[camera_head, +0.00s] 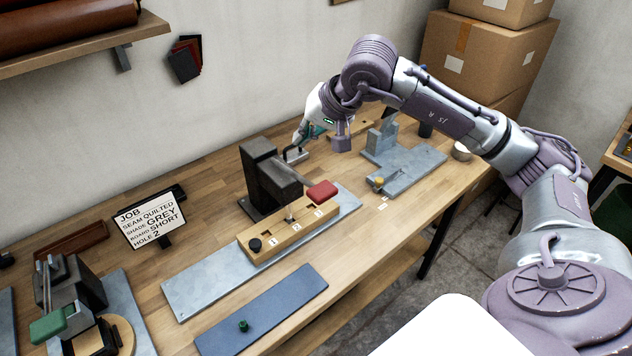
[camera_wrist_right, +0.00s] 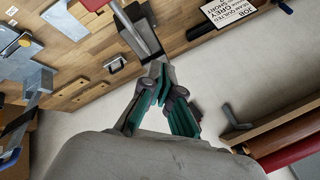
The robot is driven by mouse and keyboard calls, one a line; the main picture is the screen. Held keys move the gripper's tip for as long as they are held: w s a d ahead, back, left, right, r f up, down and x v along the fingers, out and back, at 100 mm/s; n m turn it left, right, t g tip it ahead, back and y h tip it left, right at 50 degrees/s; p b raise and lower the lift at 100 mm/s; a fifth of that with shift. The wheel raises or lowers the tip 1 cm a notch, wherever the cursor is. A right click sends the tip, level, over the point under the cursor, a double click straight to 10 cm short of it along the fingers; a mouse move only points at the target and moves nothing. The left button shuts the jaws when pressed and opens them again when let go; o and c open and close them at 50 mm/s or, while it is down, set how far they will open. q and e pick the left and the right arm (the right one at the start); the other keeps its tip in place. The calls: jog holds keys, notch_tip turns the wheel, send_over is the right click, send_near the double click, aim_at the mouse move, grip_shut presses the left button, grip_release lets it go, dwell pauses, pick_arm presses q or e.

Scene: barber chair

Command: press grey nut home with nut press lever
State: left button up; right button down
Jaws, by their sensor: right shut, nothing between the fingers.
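The nut press (camera_head: 268,178) is a dark block on a grey plate, with a lever ending in a red handle (camera_head: 321,192). The red handle also shows at the top of the wrist view (camera_wrist_right: 97,4). In front of the press lies a wooden strip (camera_head: 270,244) numbered 1, 2 and 3. A small grey metal piece (camera_head: 290,214) stands upright near hole 2; I cannot tell whether it includes the grey nut. My right gripper (camera_head: 299,140) is shut and empty behind the press, apart from the red handle. Its teal fingers show in the wrist view (camera_wrist_right: 160,72). My left gripper is out of view.
A black knob (camera_head: 255,244) sits by hole 1. A sign (camera_head: 150,219) reads grey, short, hole 2. A blue mat (camera_head: 265,310) holds a green piece. A green-handled device (camera_head: 70,300) stands at left, a grey fixture (camera_head: 400,165) at right. A wall shelf (camera_head: 85,45) hangs upper left.

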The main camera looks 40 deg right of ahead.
aim_at(316, 186)
jog(key=shift+d+r+h, duration=0.25)
jog(key=shift+d+h, duration=0.15)
jog(key=shift+d, duration=0.5)
jog(key=shift+f, duration=0.1)
jog(key=f+b, duration=0.2)
jog(key=s+f+b, duration=0.1)
jog(key=f+b, duration=0.1)
jog(key=f, duration=0.1)
jog(key=f+b, duration=0.2)
jog(key=shift+s+f, duration=0.2)
jog(key=shift+f, duration=0.2)
jog(key=shift+s+f+b, duration=0.1)
jog(key=shift+f+b, duration=0.25)
jog(key=shift+b, duration=0.15)
jog(key=shift+s+f+b, duration=0.1)
jog(key=shift+f+b, duration=0.3)
jog(key=shift+b, duration=0.2)
